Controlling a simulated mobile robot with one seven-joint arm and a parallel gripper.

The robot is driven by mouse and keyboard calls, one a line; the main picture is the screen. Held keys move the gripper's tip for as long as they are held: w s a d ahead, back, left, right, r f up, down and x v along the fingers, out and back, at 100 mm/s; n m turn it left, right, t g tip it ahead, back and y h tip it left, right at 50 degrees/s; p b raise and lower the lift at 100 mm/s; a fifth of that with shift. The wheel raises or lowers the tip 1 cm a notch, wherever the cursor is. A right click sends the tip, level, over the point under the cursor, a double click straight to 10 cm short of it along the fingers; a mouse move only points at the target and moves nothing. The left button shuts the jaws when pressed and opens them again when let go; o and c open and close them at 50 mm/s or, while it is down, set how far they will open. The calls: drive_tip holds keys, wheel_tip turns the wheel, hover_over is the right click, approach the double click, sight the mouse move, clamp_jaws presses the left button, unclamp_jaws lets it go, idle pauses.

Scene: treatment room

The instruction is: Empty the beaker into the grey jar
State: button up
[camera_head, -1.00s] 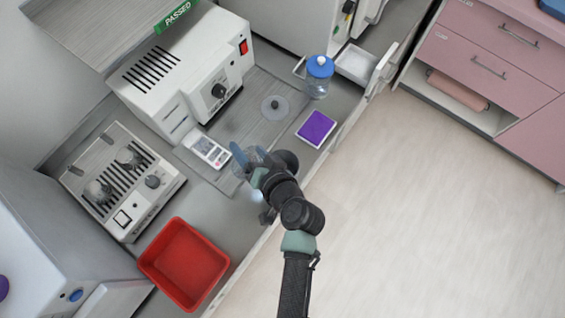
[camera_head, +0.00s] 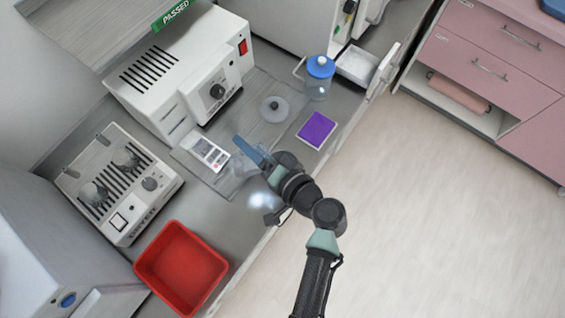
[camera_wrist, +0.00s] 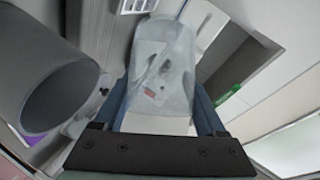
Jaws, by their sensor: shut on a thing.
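My gripper (camera_head: 246,156) is shut on the clear beaker (camera_head: 238,172), above the front part of the counter. In the wrist view the beaker (camera_wrist: 165,75) sits between the blue fingers, and I see through its wall. I cannot make out its contents or its exact tilt. A grey, open-mouthed cylinder, apparently the grey jar (camera_wrist: 38,85), is large at the left of the wrist view, beside the beaker and apart from it in the picture. In the head view a dark rounded shape beside my wrist may be the jar, partly hidden.
A round clear lid with a knob (camera_head: 274,109), a purple-topped box (camera_head: 316,129), a blue-capped bottle (camera_head: 318,82) and a white meter (camera_head: 206,151) lie around. A red bin (camera_head: 180,268) stands at the front left. White machines line the back.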

drive_tip(key=shift+d+f+m+t+y+b, duration=0.2)
drive_tip(key=shift+f+m+t+y+b, duration=0.1)
drive_tip(key=shift+m+y+b, duration=0.5)
drive_tip(key=shift+w+d+r+m+b, duration=0.1)
drive_tip(key=shift+w+d+m+b, duration=0.05)
drive_tip(key=shift+d+m+b, duration=0.3)
idle(0.5)
drive_tip(key=shift+w+r+m+t+y+b, duration=0.15)
drive_tip(key=shift+m+t+y+b, duration=0.15)
drive_tip(key=shift+m+y+b, duration=0.15)
idle(0.4)
drive_tip(key=shift+d+r+m+t+y+b, duration=0.1)
drive_tip(key=shift+d+m+t+y+b, duration=0.1)
drive_tip(key=shift+m+t+y+b, duration=0.3)
drive_tip(key=shift+d+r+m+b, duration=0.1)
drive_tip(key=shift+m+b, duration=0.2)
drive_tip(key=shift+b, duration=0.3)
drive_tip(key=shift+r, duration=0.15)
drive_tip(key=shift+m+y+b, duration=0.25)
drive_tip(key=shift+m+b, duration=0.05)
drive_tip(key=shift+m, duration=0.1)
